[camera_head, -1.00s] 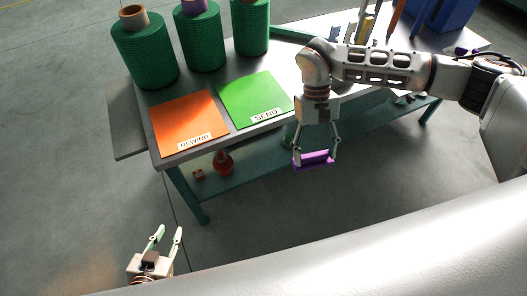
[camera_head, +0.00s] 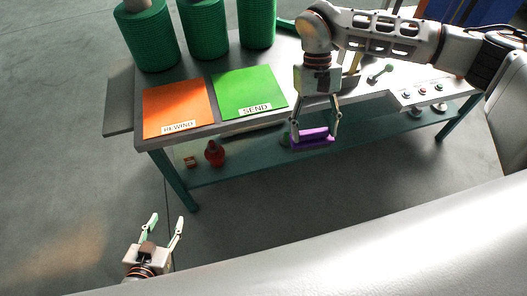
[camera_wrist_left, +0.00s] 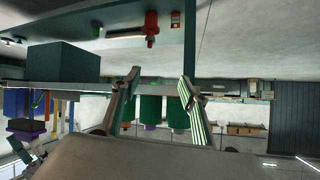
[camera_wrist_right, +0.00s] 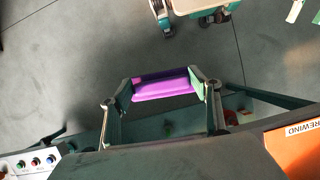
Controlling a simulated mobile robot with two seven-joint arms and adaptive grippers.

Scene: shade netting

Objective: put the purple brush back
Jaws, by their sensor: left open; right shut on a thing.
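The purple brush (camera_head: 313,136) is held between the fingertips of my right gripper (camera_head: 315,134), in front of the table's front edge in the head view. It also shows in the right wrist view (camera_wrist_right: 162,84), lying across between the two fingers, with floor behind it. My left gripper (camera_head: 162,232) is open and empty, low over the floor at the lower left of the head view. Its spread fingers show in the left wrist view (camera_wrist_left: 155,105). The brush's underside is hidden.
The table (camera_head: 225,125) bears an orange REWIND mat (camera_head: 177,106), a green SEND mat (camera_head: 249,91) and green net rolls (camera_head: 150,38). A button panel (camera_head: 423,91) is at its right. A red object (camera_head: 214,153) stands on the lower shelf. Floor in front is clear.

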